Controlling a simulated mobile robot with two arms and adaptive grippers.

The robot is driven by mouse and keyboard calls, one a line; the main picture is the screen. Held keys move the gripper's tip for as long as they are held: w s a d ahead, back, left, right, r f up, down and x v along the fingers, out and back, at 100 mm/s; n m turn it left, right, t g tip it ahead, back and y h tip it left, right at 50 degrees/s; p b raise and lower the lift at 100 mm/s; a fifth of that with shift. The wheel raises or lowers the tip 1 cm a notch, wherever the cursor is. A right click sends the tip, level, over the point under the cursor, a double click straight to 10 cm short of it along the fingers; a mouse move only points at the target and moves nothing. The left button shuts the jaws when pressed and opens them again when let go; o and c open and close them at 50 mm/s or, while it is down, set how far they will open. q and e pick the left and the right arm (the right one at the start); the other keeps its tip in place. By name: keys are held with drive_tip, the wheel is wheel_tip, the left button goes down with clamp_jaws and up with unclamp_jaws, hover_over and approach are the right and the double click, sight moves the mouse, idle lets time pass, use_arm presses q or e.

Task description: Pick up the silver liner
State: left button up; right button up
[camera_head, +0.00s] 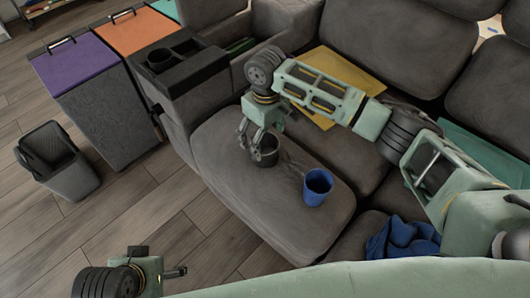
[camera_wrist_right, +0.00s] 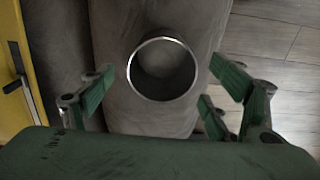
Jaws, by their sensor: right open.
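The silver liner (camera_head: 267,155) is a dark, open-topped cup standing upright on the grey sofa seat. In the right wrist view the liner (camera_wrist_right: 162,92) shows from above as a round opening with a bright silver rim. My right gripper (camera_head: 258,141) is open and right above the liner, partly covering it in the head view. In the wrist view the open fingers of my right gripper (camera_wrist_right: 162,82) stand on either side of the rim, with gaps. My left gripper (camera_head: 177,272) is at the bottom left, mostly cut off; its jaws are unclear.
A blue cup (camera_head: 317,187) stands on the seat just right of the liner. A blue cloth (camera_head: 402,240) lies at lower right. A yellow folder-like sheet (camera_head: 322,62) lies behind my right arm. A dark bin (camera_head: 62,165) stands on the floor left. The seat's front left is clear.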

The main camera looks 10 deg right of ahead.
wheel_tip(320, 180, down, 2)
drive_tip(key=shift+f, duration=0.1)
drive_tip(key=c, duration=1.4)
drive_tip(key=shift+r, duration=0.2)
